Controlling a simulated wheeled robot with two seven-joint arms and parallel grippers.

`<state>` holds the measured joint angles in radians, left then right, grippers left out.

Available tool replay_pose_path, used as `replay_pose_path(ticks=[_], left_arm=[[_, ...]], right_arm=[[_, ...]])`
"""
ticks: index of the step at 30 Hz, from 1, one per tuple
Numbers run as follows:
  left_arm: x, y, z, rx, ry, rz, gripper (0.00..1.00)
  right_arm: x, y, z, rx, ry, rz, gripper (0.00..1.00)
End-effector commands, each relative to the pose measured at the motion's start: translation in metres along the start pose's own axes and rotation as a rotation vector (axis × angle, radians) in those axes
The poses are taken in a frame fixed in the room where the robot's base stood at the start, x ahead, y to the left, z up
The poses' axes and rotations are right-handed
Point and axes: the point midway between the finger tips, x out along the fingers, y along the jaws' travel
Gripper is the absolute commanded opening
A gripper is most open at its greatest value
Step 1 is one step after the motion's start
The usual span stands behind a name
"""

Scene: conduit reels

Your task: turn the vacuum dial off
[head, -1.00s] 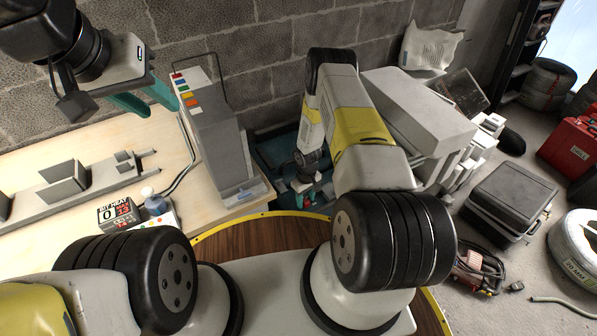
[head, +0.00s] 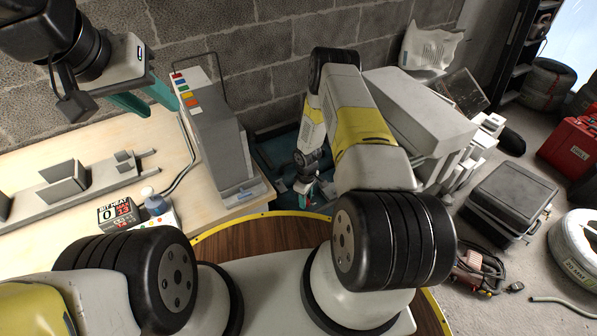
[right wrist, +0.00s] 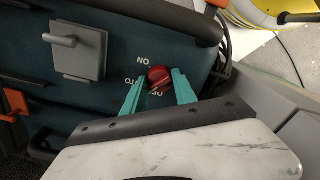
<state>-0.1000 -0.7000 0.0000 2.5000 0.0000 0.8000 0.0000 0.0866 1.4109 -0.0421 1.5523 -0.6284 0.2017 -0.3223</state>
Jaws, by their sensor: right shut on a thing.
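The vacuum dial is a round red knob (right wrist: 159,77) on the dark teal vacuum panel (right wrist: 115,130). White lettering stands around it, upside down in the right wrist view, with "ON" on the upper side; the rest is partly covered. I cannot tell which label the dial points to. My right gripper (right wrist: 158,91) is shut on the dial, a teal finger on each side. In the head view, the vacuum (head: 268,152) sits low beyond the table edge, partly hidden by my right arm. My left gripper (head: 147,98) is open and empty above the workbench.
A grey box unit with coloured labels (head: 213,135) stands just left of the vacuum. A grey plate with a lever (right wrist: 78,50) sits beside the dial. Grey boxes (head: 420,110) crowd the right of my right arm. A block wall closes the back.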

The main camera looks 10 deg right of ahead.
Motion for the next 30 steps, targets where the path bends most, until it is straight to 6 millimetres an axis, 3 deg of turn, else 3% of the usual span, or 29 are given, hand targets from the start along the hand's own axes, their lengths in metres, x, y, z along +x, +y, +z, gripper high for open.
replay_pose_path(ticks=[15,30], left_arm=[[0.0,0.0,0.0,0.0,0.0,0.0,0.36],[0.0,0.0,0.0,0.0,0.0,0.0,0.36]], right_arm=[[-0.0006,0.0005,-0.0004,-0.462,0.001,0.001,0.0],[-0.0007,0.0008,-0.0006,-0.679,0.001,0.002,0.0]])
